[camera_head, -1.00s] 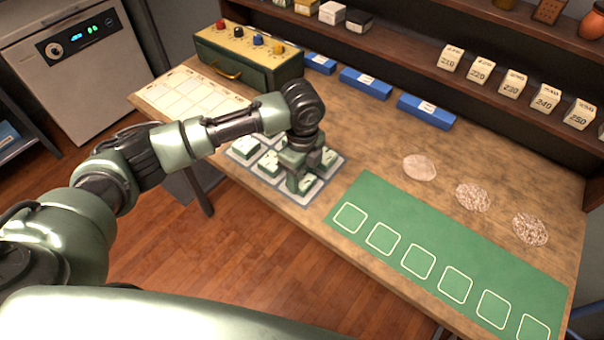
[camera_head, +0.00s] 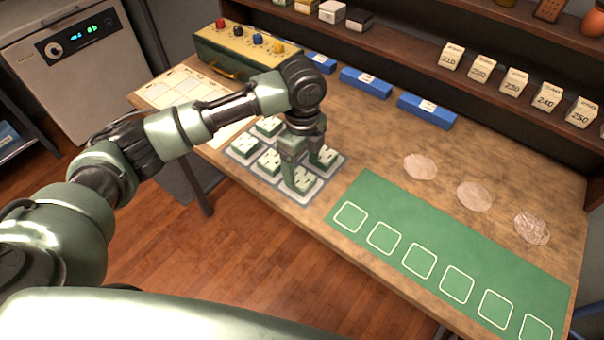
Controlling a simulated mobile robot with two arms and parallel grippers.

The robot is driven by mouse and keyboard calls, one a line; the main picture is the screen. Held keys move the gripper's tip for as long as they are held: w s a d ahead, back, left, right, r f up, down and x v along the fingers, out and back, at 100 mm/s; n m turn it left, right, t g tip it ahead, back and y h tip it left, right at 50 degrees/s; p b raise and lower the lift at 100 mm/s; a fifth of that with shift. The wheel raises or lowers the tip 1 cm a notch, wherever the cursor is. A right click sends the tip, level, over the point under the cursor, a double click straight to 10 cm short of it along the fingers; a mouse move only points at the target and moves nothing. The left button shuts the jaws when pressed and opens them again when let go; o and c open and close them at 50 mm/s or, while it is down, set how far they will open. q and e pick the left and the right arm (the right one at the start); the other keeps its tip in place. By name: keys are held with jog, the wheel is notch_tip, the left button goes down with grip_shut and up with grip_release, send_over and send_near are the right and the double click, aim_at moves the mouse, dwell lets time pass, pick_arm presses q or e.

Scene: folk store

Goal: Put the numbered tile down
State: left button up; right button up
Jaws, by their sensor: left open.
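Several green-and-white tiles sit on a pale grey tray (camera_head: 289,195) at the table's front edge. The front tile (camera_head: 300,181) rests in the tray just below my left gripper (camera_head: 301,167). Another tile (camera_head: 324,157) is beside the gripper on the right, and others (camera_head: 244,146) lie to the left. My left gripper is open, pointing down over the tray, with no tile visibly held. The marks on the tiles are too small to read. The gripper and wrist hide part of the tray. My right gripper is out of view.
A green mat (camera_head: 440,250) with a row of empty outlined squares lies to the right. Three round pale patches (camera_head: 420,166) are behind it. Blue boxes (camera_head: 426,111) and a control box (camera_head: 248,52) stand at the back. A gridded sheet (camera_head: 180,88) lies on the left.

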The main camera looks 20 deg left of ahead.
aim_at(302, 179)
pick_arm(q)
notch_tip(302, 179, up, 8)
jog(key=b, duration=0.1)
jog(key=shift+f, duration=0.15)
dwell(0.5)
